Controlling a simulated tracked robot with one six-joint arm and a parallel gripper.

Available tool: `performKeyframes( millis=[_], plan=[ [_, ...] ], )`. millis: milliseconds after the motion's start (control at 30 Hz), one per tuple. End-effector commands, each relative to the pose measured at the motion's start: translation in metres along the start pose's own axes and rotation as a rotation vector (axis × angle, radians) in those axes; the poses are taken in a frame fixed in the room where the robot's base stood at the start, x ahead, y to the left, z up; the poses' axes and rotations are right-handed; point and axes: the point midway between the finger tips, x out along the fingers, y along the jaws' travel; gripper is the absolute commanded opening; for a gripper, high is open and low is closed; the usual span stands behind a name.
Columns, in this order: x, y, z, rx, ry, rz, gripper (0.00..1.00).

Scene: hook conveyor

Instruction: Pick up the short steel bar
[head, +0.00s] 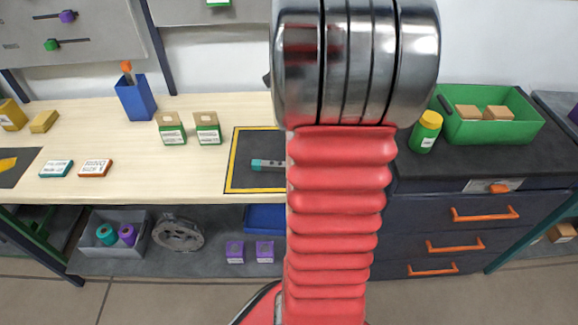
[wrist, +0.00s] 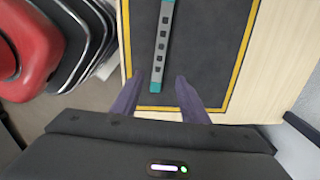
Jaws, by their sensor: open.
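The steel bar (wrist: 162,50) is grey with teal ends and a row of dark square marks. It lies on a black mat (wrist: 205,50) with a yellow border, running lengthwise in the wrist view. In the head view, the bar (head: 270,165) shows its teal left end, and my arm hides the rest. My gripper (wrist: 160,77) is open, with its two purple fingers apart on either side of the bar's near end in the picture. The bar is not held. I cannot tell the height of the fingers above it. The gripper is hidden in the head view.
The mat lies near the front edge of a wooden bench (head: 225,185). Two green-and-brown boxes (head: 172,128) and a blue holder (head: 137,98) stand left of it. A dark drawer cabinet (head: 470,215) bears a green bin (head: 490,128) and a yellow-capped green bottle (head: 425,132).

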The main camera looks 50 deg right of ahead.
Motion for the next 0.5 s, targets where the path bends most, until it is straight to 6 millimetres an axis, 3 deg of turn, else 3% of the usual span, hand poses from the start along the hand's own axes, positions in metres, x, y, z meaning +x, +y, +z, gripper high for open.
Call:
performKeyframes(
  millis=[233, 500],
  plan=[
    [0.035, 0.001, 0.000, 0.000, 0.000, 0.003, 0.41],
    [0.041, 0.000, 0.000, -0.001, 0.000, -0.001, 0.41]
  ],
)
